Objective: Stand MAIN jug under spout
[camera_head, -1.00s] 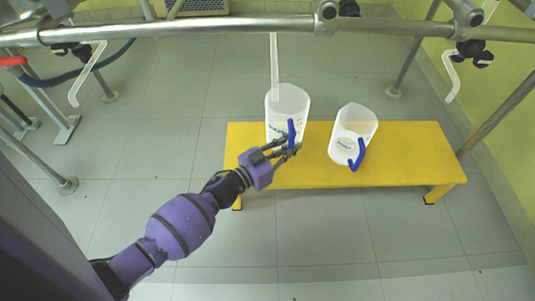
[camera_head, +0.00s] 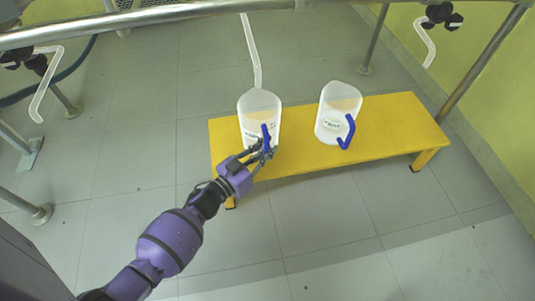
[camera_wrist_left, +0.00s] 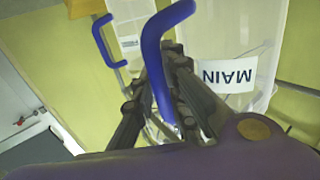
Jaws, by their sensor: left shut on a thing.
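The MAIN jug (camera_head: 258,108), a white translucent jug with a blue handle, is at the left end of the yellow bench (camera_head: 385,135). Its MAIN label shows upside down in the left wrist view (camera_wrist_left: 228,77). My left gripper (camera_head: 264,152) is shut on the jug's blue handle, which also shows between the fingers in the left wrist view (camera_wrist_left: 152,60). A clear spout tube (camera_head: 251,50) hangs down with its lower end at the jug's mouth. I cannot tell whether the jug's base touches the bench. My right gripper is not in view.
A second white jug (camera_head: 337,115) with a blue handle stands on the bench to the right. Other clear spouts hang at the left (camera_head: 44,85) and the upper right (camera_head: 426,45). A metal rail (camera_head: 150,25) crosses above. The bench's right part is bare.

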